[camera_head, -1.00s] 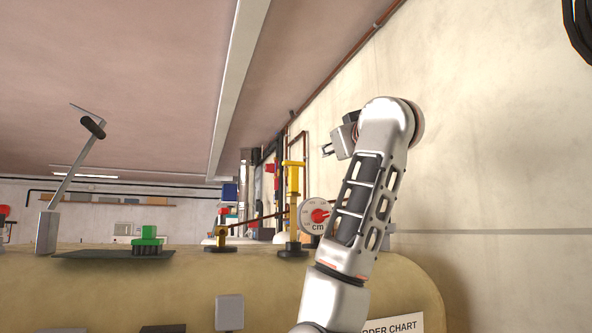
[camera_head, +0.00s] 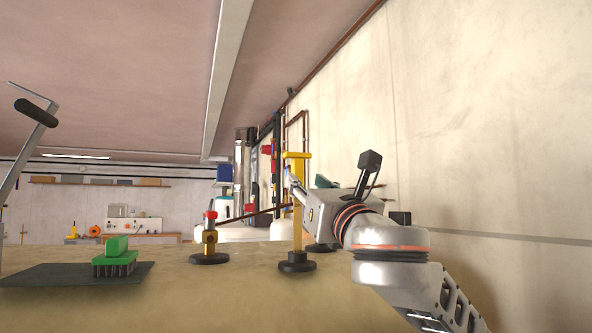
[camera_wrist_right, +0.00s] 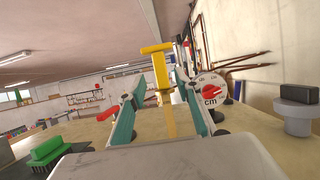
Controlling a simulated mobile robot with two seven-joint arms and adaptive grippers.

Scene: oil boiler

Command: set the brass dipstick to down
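The brass dipstick (camera_head: 297,205) is a yellow rod with a T-shaped top, standing upright from a round black base on the tan tank top. Its T-handle (camera_wrist_right: 157,50) is high above the tank. My right gripper (camera_head: 291,177) is at the upper part of the rod, coming from the right. In the right wrist view, its two teal fingers (camera_wrist_right: 160,80) are spread, one on each side of the dipstick, with gaps showing. The gripper looks open and holds nothing. My left gripper is not in view.
A round cm dial (camera_wrist_right: 212,90) stands just right of the dipstick. A short brass fitting with a red top (camera_head: 210,240) is to its left. A green brush (camera_head: 115,257) lies on a dark mat (camera_head: 50,274). A grey lever (camera_head: 25,140) stands far left. The wall is close on the right.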

